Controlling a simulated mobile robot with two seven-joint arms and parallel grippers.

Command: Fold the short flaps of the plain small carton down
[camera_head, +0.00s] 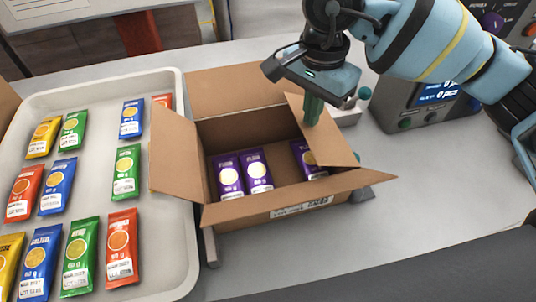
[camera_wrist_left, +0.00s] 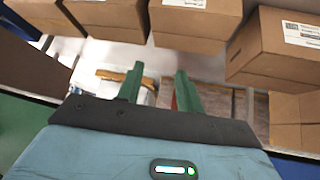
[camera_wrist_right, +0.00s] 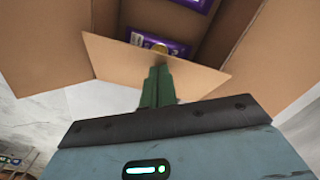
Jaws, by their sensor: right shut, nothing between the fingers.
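The plain small carton (camera_head: 262,213) stands open in the head view with purple packets (camera_head: 258,170) inside. Its left short flap (camera_head: 178,155) leans outward to the left. Its right short flap (camera_head: 325,135) is tilted inward over the right part of the opening, partly covering a packet. My right gripper (camera_head: 312,110) is shut and empty, its fingertips at the right flap; in the right wrist view the fingers (camera_wrist_right: 158,85) overlap that flap (camera_wrist_right: 140,62). Whether they touch it is unclear. My left gripper (camera_wrist_left: 157,80) shows only in its wrist view, open, with nothing between its fingers.
A pale tray (camera_head: 188,215) with several coloured packets stands left of the carton. A grey device with a display (camera_head: 425,100) stands at the back right. Closed cartons (camera_wrist_left: 195,22) show in the left wrist view.

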